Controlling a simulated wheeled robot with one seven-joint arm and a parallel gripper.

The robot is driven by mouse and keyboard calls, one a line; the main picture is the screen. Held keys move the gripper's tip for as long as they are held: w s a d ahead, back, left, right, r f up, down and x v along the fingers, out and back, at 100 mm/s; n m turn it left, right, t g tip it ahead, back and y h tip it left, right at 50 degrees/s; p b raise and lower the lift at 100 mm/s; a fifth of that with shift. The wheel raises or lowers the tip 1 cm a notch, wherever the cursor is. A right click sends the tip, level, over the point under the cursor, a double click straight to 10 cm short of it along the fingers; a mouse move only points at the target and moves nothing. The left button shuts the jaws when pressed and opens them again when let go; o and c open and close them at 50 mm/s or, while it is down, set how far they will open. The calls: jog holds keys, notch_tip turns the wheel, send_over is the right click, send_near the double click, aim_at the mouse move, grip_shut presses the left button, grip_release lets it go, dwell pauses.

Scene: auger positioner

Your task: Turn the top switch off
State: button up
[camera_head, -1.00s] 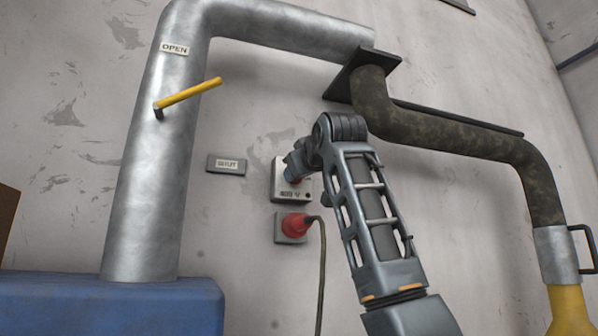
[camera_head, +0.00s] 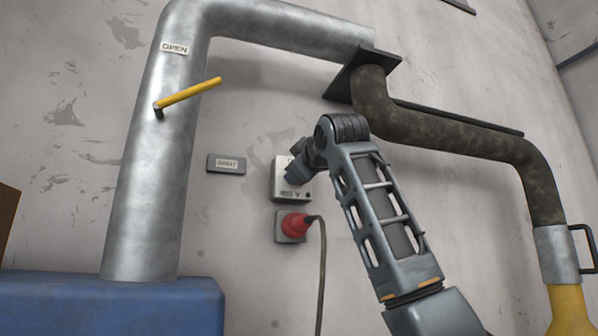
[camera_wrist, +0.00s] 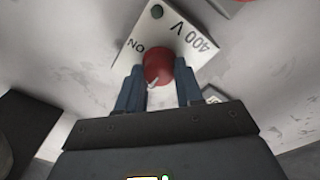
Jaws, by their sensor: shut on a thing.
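The grey switch box (camera_head: 279,176) is mounted on the wall at the middle of the head view, with a "400 V" mark. In the wrist view the box (camera_wrist: 178,22) also bears the word "ON", and it has a red knob (camera_wrist: 158,66) with a pale pointer mark. My gripper (camera_wrist: 158,84) is shut on the red knob, one blue finger on each side. In the head view my gripper (camera_head: 294,177) is at the box and hides the knob.
A metal pipe (camera_head: 155,190) with a yellow lever (camera_head: 190,92) stands further left. A dark pipe (camera_head: 440,138) runs to the right.

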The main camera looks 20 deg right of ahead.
jog(key=o, duration=1)
jog(key=s+b, duration=0.1)
jog(key=s, duration=0.3)
jog(key=s+b, duration=0.2)
jog(key=s, duration=0.1)
jog(key=shift+s+f, duration=0.2)
jog(key=shift+s, duration=0.15)
